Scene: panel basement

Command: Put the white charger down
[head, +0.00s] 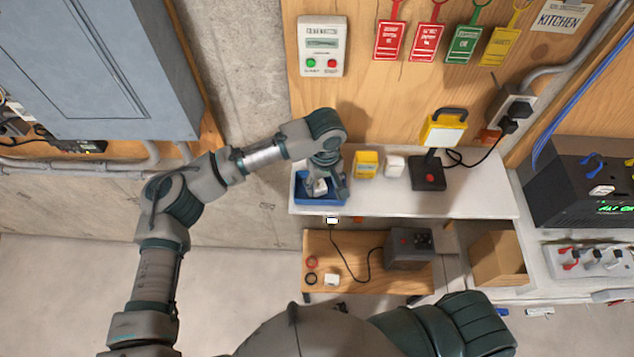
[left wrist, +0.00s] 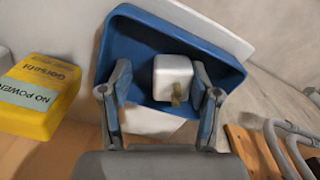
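The white charger (left wrist: 172,78) is a small white block with metal prongs. It sits inside a blue tray (left wrist: 134,42), and it also shows in the tray in the head view (head: 320,187). The blue tray (head: 299,187) is at the left end of the white shelf (head: 456,205). My left gripper (left wrist: 163,82) reaches down over the tray with its fingers spread on either side of the charger. A clear gap shows at the left finger; the right finger is close to the charger. My right gripper is out of view.
A yellow box (head: 367,164), another white block (head: 393,166) and a black device with a red button (head: 428,174) stand right of the tray. A yellow lamp (head: 443,128) is behind. A lower wooden shelf (head: 350,284) holds a grey box (head: 408,250).

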